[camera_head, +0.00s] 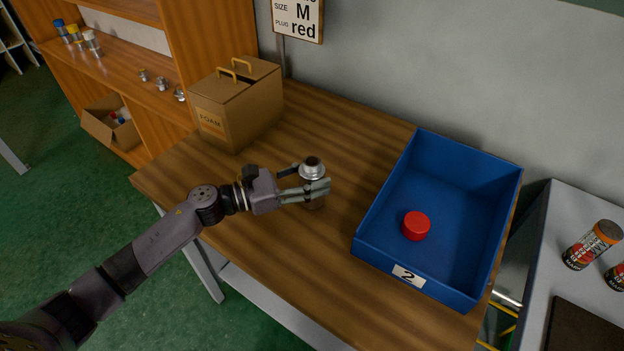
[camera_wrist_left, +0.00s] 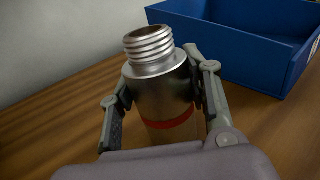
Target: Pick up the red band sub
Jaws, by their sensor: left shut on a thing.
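The red band sub is a metal cylinder with a threaded neck and a red band low on its body. It stands upright in the left wrist view (camera_wrist_left: 158,85). In the head view its metal top (camera_head: 312,167) shows above the fingers and most of its body is hidden. My left gripper (camera_head: 316,190) is shut on the sub, with one finger on each side of it in the left wrist view (camera_wrist_left: 160,95). I cannot tell whether the sub's base touches the wooden table (camera_head: 350,132). My right gripper is in neither view.
A blue bin (camera_head: 390,255) labelled 2 stands right of the sub, with a red cap (camera_head: 416,226) in it. A cardboard box (camera_head: 238,104) marked FOAM stands at the back left. A sign (camera_head: 298,18) reads size M, plug red. Bare table lies between sub and bin.

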